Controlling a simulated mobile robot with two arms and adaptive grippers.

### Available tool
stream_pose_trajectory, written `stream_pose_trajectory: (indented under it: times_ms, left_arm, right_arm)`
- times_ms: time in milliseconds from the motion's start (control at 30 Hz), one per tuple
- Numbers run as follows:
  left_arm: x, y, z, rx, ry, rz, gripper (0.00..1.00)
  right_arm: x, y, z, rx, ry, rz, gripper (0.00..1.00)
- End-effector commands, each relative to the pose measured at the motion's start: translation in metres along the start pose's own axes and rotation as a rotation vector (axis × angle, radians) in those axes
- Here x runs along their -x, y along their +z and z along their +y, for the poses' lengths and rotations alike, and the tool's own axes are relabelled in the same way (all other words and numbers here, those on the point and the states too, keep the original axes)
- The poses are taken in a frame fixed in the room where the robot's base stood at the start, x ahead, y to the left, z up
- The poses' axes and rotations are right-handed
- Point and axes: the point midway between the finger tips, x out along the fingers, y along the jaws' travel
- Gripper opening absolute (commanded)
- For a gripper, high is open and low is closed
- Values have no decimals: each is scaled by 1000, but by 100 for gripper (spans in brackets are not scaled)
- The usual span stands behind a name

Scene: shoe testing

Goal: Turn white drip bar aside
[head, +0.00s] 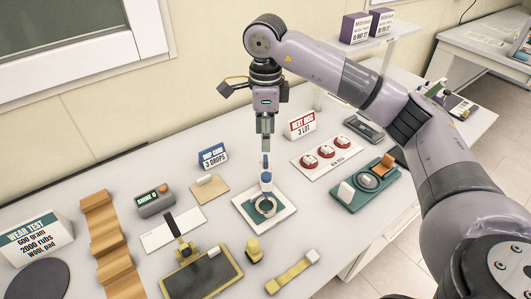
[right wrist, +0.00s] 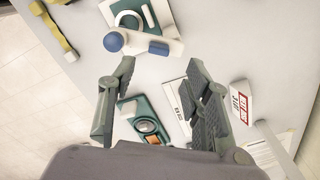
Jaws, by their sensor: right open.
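The white drip bar (head: 266,187) stands at a round ring fixture (head: 265,206) on a white-edged plate, with blue parts on it. In the right wrist view the white drip bar (right wrist: 136,43) lies near the top, with a blue ball (right wrist: 113,41) at one end and a blue block (right wrist: 158,48) on its side. The teal and white ring fixture (right wrist: 131,18) is beside it. My right gripper (head: 266,143) points down, just above the blue top. Its fingers (right wrist: 160,70) are apart and empty, short of the bar. My left gripper is out of view.
A blue drip card sign (head: 214,156) and tan pad (head: 209,189) stand left of the fixture. A red sign (head: 301,125) and a card with red discs (head: 326,155) are right. A green tray (head: 362,188) is further right. A yellow-framed black pad (head: 203,274) lies in front.

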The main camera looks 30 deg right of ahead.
Motion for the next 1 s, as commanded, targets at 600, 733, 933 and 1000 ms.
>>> stream_pose_trajectory:
  times_ms: [600,733,933,1000]
  left_arm:
    - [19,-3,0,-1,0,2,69]
    - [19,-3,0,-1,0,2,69]
    - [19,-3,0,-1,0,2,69]
    - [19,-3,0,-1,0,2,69]
  right_arm:
    - [-72,0,0,0,-1,0,45]
    - [-72,0,0,0,-1,0,45]
    - [-72,0,0,0,-1,0,35]
    - [-72,0,0,0,-1,0,30]
